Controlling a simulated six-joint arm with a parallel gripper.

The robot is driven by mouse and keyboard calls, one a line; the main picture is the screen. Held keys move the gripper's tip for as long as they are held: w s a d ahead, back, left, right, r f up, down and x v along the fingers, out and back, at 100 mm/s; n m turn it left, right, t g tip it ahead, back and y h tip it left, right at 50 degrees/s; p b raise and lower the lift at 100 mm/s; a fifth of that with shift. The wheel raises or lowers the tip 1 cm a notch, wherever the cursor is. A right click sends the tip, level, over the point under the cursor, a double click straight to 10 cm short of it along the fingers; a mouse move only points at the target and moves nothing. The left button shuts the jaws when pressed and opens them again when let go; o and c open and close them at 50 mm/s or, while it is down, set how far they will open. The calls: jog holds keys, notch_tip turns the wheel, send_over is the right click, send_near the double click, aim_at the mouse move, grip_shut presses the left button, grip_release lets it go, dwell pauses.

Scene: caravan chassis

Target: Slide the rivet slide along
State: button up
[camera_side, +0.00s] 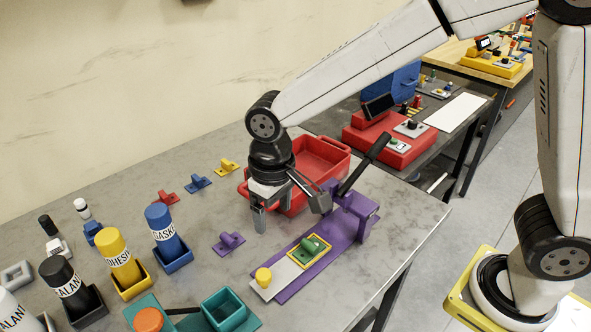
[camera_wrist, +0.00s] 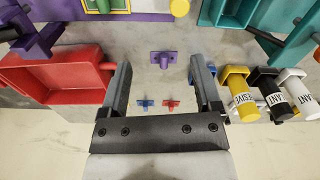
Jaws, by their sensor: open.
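The rivet slide is a light grey strip (camera_side: 289,276) with a round yellow knob (camera_side: 263,277) at its near end, on a purple base (camera_side: 325,262). A green part (camera_side: 310,246) sits in a yellow frame on the strip. A dark lever (camera_side: 363,163) rises from the purple block at the far end. The yellow knob (camera_wrist: 180,8) also shows at the top edge of the wrist view. My gripper (camera_side: 290,212) is open and empty, above the table behind the slide and apart from it. Both fingers show in the wrist view (camera_wrist: 160,65).
A red bin (camera_side: 333,153) stands close behind my gripper. A small purple part (camera_side: 229,243) lies left of the slide, with blue, red and yellow ones behind. Labelled bottles in holders (camera_side: 123,264) and a teal fixture (camera_side: 223,307) stand left. Bare table lies right of the base.

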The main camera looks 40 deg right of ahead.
jog(key=a, duration=0.3)
send_over(263, 274)
notch_tip(263, 274, down, 6)
jog(key=shift+f, duration=0.3)
jog(key=shift+f, duration=3.9)
grip_shut()
